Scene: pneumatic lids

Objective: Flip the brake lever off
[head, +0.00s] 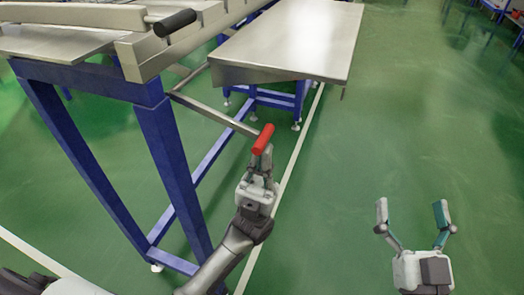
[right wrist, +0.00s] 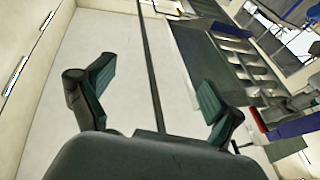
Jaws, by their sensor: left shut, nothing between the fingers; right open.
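The brake lever is a grey metal bar (head: 212,113) running out from under the table frame, with a red handle (head: 263,139) at its end. My left gripper (head: 260,163) is shut and empty, just below the red handle in the head view. Its fingertips overlap the handle's lower end, and I cannot tell whether they touch it. My right gripper (head: 411,212) is open and empty over the floor at the right. Its open fingers also show in the right wrist view (right wrist: 156,92).
A metal worktop (head: 290,40) on blue legs stands behind the lever. A blue-legged frame (head: 165,150) with a black-gripped bar (head: 175,22) on top stands at the left.

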